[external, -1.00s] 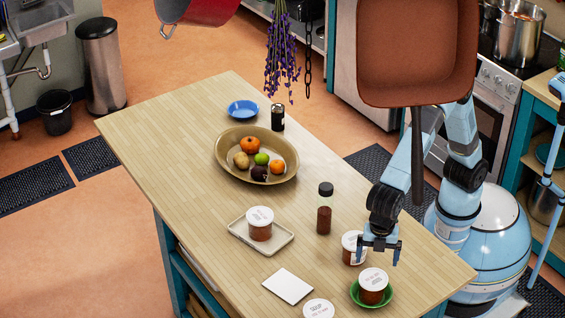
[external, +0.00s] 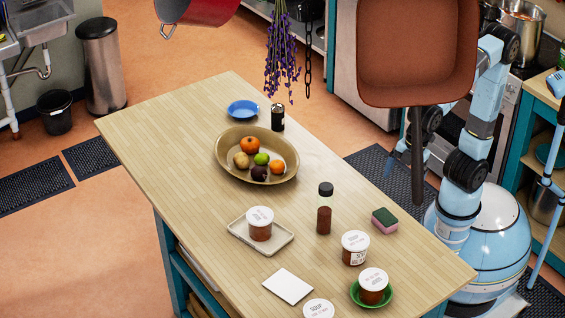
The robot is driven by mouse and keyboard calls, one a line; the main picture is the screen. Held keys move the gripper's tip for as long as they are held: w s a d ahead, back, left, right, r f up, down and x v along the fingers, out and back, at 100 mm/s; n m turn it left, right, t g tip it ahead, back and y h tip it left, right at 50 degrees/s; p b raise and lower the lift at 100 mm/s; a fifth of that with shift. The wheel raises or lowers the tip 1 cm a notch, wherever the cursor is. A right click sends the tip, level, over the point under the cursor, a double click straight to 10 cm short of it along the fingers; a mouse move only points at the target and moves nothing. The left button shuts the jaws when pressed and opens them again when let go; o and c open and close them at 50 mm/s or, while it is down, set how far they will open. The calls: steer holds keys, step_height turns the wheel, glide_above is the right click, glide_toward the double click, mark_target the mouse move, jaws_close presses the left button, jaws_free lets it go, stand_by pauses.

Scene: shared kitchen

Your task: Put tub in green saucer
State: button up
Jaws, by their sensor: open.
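A brown tub with a white printed lid (external: 373,283) sits upright in the green saucer (external: 357,301) near the table's front right corner. My gripper (external: 398,166) is raised well away from it, beyond the table's right edge. It is open and holds nothing that I can see; the hanging brown pan and its handle hide part of it. Similar tubs stand nearby: one (external: 355,249) on the table just behind the saucer, one (external: 260,224) on a pale tray (external: 284,243), and one (external: 319,309) cut off by the bottom edge.
A dark-capped bottle (external: 324,210), a pink and green sponge (external: 384,221) and a white card (external: 288,286) lie or stand nearby. A fruit bowl (external: 222,160), black can (external: 278,118) and blue saucer (external: 243,109) are farther back. The brown pan (external: 417,50) hangs in front of my arm.

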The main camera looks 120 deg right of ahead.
steer(key=s+d+f+m+t, duration=0.1)
steer(key=s+d+m, duration=0.1)
steer(key=s, duration=0.6)
steer(key=s+d+f+m+t, duration=0.1)
steer(key=s+d, duration=0.3)
steer(key=s, duration=0.5)
steer(key=shift+s+f+m+t, duration=0.25)
steer(key=shift+s+m+t, duration=0.05)
steer(key=shift+m, duration=0.3)
